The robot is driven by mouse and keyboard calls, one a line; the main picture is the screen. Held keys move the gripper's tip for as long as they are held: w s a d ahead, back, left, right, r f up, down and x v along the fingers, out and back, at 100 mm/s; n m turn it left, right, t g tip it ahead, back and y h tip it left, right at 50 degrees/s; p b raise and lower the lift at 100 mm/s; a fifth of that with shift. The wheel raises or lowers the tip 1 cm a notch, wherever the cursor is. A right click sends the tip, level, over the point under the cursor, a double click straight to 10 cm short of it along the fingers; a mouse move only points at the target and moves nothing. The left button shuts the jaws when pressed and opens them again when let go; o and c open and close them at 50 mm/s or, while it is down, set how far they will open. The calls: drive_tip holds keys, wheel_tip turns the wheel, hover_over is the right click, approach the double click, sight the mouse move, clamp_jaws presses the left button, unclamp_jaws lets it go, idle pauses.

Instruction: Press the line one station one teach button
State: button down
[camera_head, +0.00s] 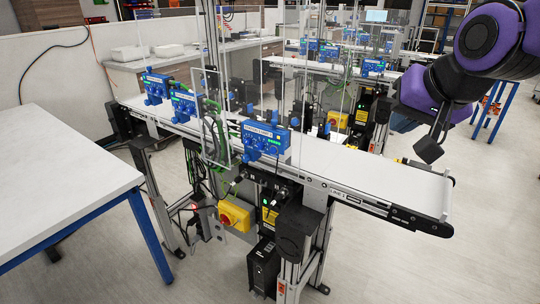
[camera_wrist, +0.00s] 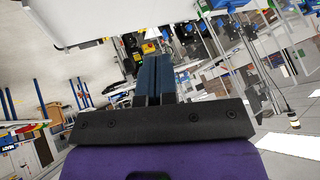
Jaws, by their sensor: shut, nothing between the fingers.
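Blue station boxes sit along the nearest conveyor (camera_head: 375,180): a front one (camera_head: 265,141), a middle one (camera_head: 184,104) and a far left one (camera_head: 157,86). Each has small knobs or buttons and a label on its face. The labels are too small to read, so I cannot tell which box is station one or which control is the teach button. My gripper (camera_head: 430,150) hangs above the right end of this conveyor, well right of the front box and apart from it. In the wrist view my gripper's two dark fingers (camera_wrist: 153,80) lie together, shut and empty.
Clear upright panels (camera_head: 220,115) stand around the boxes. A yellow box with a red knob (camera_head: 234,216) is mounted below the conveyor. A white table (camera_head: 60,175) stands at left. More conveyors (camera_head: 335,68) lie behind. The floor at front right is clear.

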sight(273, 150)
drive_tip(key=w+a+f+m+t+y, duration=0.1)
drive_tip(key=w+a+f+m+t, duration=0.1)
drive_tip(key=w+a+f+m, duration=0.45)
drive_tip(key=w+a+f+m+t+y, duration=0.1)
drive_tip(key=w+a+m+t+y, duration=0.2)
drive_tip(key=w+a, duration=0.75)
drive_tip(key=a+f+m+t+h, duration=0.1)
drive_tip(key=a+f+m+t, duration=0.1)
drive_tip(key=a+f+m, duration=0.3)
drive_tip(key=w+a+f+m+t+h, duration=0.1)
drive_tip(key=a+f+m+t+h, duration=0.1)
drive_tip(key=a+f+m, duration=0.3)
wheel_tip(273, 150, down, 5)
drive_tip(key=shift+r+m+t, duration=0.2)
drive_tip(key=shift+m+t, duration=0.1)
drive_tip(key=shift+m, duration=0.55)
drive_tip(key=shift+w, duration=0.1)
drive_tip(key=shift+w+d, duration=0.85)
drive_tip(key=shift+w, duration=0.3)
drive_tip(key=shift+w+d, duration=0.9)
drive_tip(key=shift+w, duration=0.25)
drive_tip(key=shift+w+d, duration=0.85)
drive_tip(key=shift+w, duration=0.3)
drive_tip(key=shift+w+d, duration=0.1)
drive_tip(key=shift+w+d, duration=0.15)
drive_tip(key=shift+w, duration=0.1)
